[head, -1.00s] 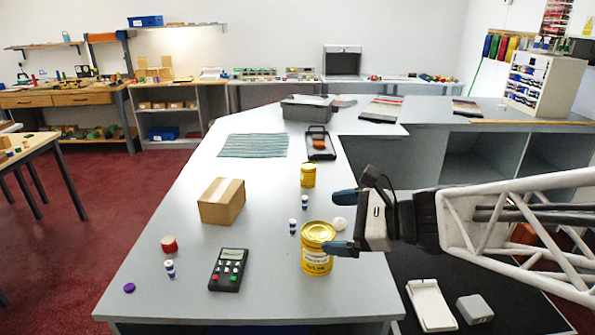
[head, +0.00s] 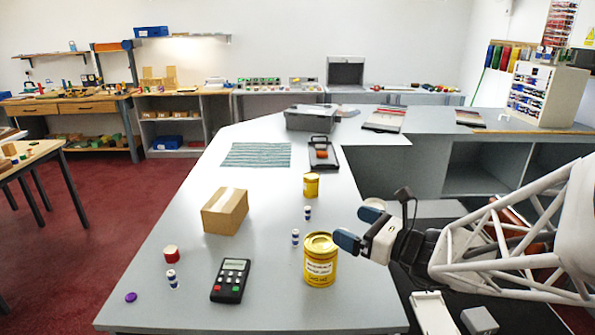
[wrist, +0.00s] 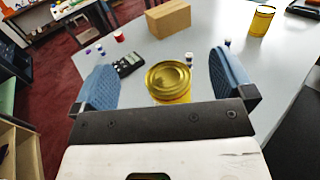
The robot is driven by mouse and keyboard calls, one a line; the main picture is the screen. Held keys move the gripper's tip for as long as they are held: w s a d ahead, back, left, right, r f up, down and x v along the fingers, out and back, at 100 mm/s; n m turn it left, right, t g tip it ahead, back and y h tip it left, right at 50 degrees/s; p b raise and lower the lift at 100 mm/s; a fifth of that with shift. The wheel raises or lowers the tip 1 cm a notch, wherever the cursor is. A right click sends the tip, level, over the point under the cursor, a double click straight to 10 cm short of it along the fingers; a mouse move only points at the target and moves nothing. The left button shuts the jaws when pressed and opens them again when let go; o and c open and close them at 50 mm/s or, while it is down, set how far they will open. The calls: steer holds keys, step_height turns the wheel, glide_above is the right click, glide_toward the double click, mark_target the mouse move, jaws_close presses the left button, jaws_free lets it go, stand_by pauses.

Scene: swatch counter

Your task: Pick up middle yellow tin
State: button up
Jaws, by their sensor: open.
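Two yellow tins show. The larger, labelled tin (head: 320,262) stands upright near the front right of the grey counter. A smaller yellow tin (head: 311,185) stands farther back. Which one is the middle tin I cannot tell. My gripper (head: 359,226) is open and empty, just right of the larger tin in the head view. In the wrist view, the larger tin (wrist: 168,82) shows between the two blue fingers of my gripper (wrist: 164,85), beyond the palm edge, which hides its lower part. The smaller tin (wrist: 262,20) is at upper right there.
Small blue-and-white bottles (head: 295,237) stand just left of and behind the larger tin.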

glide_toward(322, 248)
steer(key=w+f, duration=0.1)
steer(key=w+a+f, duration=0.1)
steer(key=w, duration=0.1)
steer(key=shift+w+a+f, duration=0.15)
steer(key=shift+w, duration=0.1)
steer(key=shift+w+a, duration=0.1)
steer(key=shift+a, duration=0.05)
steer(key=shift+x, duration=1.15)
steer(key=shift+w, duration=0.1)
steer(key=shift+x, duration=2.55)
steer(key=c, duration=1.1)
steer(key=shift+r, duration=0.2)
